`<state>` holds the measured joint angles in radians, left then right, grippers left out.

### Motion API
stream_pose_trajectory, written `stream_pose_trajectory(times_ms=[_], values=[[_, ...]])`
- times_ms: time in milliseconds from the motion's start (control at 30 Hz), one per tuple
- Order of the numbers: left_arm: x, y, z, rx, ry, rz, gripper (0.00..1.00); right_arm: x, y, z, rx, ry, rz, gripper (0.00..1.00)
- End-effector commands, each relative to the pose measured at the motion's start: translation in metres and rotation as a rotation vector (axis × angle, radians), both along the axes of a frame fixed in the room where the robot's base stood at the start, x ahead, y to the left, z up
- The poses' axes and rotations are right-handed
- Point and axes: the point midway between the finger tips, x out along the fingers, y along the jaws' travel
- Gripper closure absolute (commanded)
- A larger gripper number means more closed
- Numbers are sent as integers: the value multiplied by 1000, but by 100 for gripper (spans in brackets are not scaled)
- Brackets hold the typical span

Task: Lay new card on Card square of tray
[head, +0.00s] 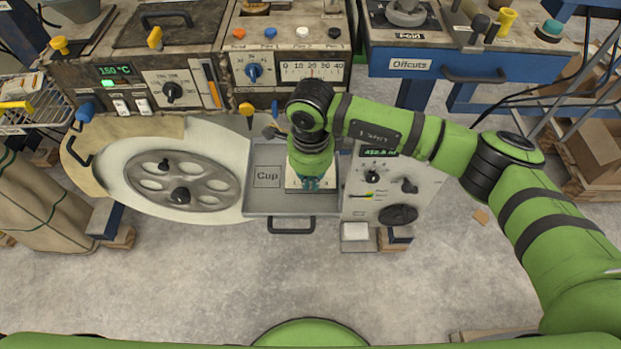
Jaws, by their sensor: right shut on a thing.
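The grey metal tray (260,205) is in the middle of the head view, with a handle at its front. Its left half has a square marked "Cup" (267,177), which is bare. My right gripper (312,184) points down over the right half of the tray and is shut on a pale cream card (292,183). The gripper and wrist cover most of the card. The Card square is hidden under them, and I cannot tell whether the card touches the tray. My left gripper is not in view.
A large wheel plate (205,185) is left of the tray. A control panel with dials (385,185) is to its right, with a small holder of white pieces (355,231) below. Machines with knobs and an "Offcuts" drawer (430,66) stand behind. The floor in front is clear.

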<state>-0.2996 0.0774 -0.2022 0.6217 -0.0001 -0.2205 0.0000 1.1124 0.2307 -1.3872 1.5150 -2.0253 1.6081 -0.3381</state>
Motion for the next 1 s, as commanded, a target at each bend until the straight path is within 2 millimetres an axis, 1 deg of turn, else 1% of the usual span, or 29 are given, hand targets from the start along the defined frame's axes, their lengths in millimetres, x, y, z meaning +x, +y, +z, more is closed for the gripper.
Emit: stream_pose_trajectory(times_ms=[33,133,367,467,533,567,867,1000], values=[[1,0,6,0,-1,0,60,-1,0,-6,0,4,-2,100],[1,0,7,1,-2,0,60,0,0,-15,0,1,0,100],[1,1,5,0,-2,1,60,0,0,-17,1,-1,0,100],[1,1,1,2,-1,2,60,0,0,-20,1,-1,0,100],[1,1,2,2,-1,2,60,0,0,-19,0,-1,0,75],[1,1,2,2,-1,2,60,0,0,-19,0,0,0,68],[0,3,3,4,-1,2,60,0,0,-18,0,0,0,68],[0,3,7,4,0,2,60,0,0,-12,1,-2,0,68]])
